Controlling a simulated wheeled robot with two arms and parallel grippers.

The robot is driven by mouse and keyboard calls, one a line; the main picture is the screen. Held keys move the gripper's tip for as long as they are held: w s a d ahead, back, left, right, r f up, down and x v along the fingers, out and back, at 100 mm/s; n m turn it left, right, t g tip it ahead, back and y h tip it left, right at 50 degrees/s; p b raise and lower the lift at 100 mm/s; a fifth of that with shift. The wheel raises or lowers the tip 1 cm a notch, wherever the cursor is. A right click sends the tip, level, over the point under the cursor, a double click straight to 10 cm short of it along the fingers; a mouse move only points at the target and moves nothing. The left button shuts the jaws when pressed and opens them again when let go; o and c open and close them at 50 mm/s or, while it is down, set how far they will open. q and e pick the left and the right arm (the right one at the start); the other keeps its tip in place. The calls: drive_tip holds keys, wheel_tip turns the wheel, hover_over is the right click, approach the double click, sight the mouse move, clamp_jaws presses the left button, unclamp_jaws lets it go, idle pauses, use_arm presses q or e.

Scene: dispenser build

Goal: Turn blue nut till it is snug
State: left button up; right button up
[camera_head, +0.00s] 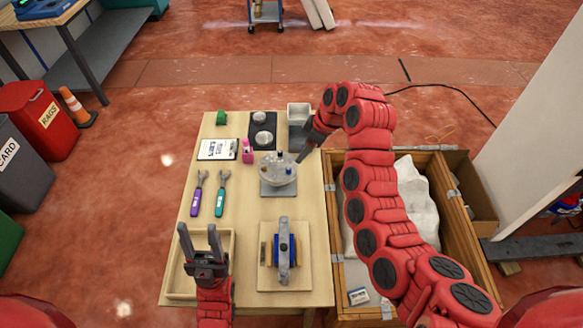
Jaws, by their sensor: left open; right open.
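A round grey part (268,173) sits on a square grey plate (278,190) at the middle of the table, with several small coloured pieces on top. Two small blue pieces stand at its right side, one at the back (280,155) and one at the front right (288,170); either may be the blue nut, too small to tell. My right gripper (302,156) points down-left just right of the round part, seen edge-on, apparently apart from the blue pieces. My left gripper (200,238) is open and empty over the wooden tray (232,262) at front left.
A fixture with blue blocks and a grey bar (283,250) stands at front right. Purple (197,195) and teal (221,195) wrenches lie left. A pink item (247,152), clipboard (217,149), black mat (263,140) and grey bin (298,113) lie behind. A wooden crate (452,210) stands right.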

sight(289, 170)
drive_tip(key=p+x, duration=0.2)
drive_tip(key=x, duration=0.6)
drive_tip(key=shift+a+f, duration=0.25)
drive_tip(key=shift+x, duration=0.75)
drive_tip(key=shift+c, duration=0.3)
clamp_jaws()
